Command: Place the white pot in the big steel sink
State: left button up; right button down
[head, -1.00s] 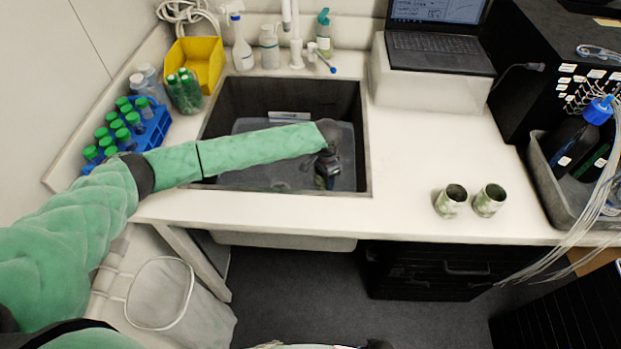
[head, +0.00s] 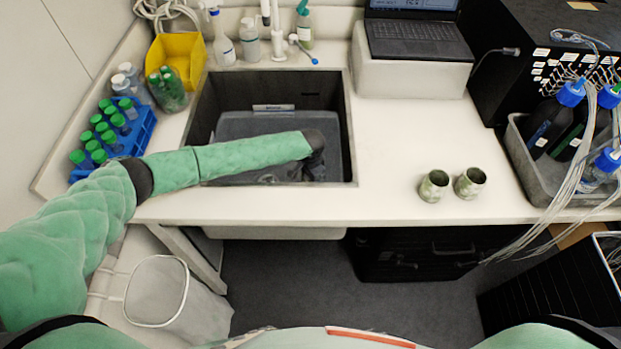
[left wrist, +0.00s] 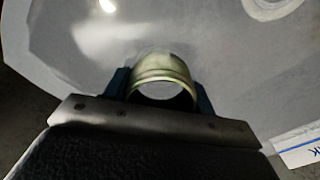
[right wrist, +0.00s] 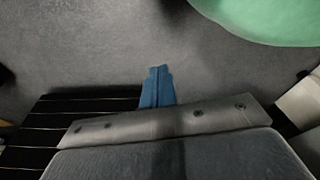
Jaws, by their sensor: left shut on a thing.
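My left arm reaches into the big steel sink (head: 347,130), a dark rectangular basin in the counter. In the left wrist view, my left gripper (left wrist: 162,88) is shut on a pale, greenish-tinted round pot (left wrist: 163,68), with blue fingers at both its sides. The grey sink floor shows behind it; I cannot tell whether the pot touches it. In the head view my wrist hides the pot. My right gripper (right wrist: 157,86) is shut and empty, fingertips together.
A blue rack (head: 135,138) of green-capped tubes and a yellow bin (head: 178,60) stand left of the sink. Bottles and a tap stand behind it. A laptop (head: 418,38) sits on a white block at the back. A grey tray (head: 545,178) of bottles with tubing is at right.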

pick_arm(q)
jog(key=shift+f, duration=0.15)
jog(key=o, duration=1)
pick_arm(e)
jog(key=shift+w+d, duration=0.1)
jog(key=shift+r, duration=0.1)
pick_arm(q)
jog(key=shift+r, duration=0.5)
jog(key=shift+r+b, duration=2.25)
jog(key=shift+r, duration=3.45)
pick_arm(e)
jog(key=w+a+r, duration=0.4)
jog(key=r, duration=0.4)
jog(key=shift+g, duration=0.3)
jog(key=shift+s, duration=0.1)
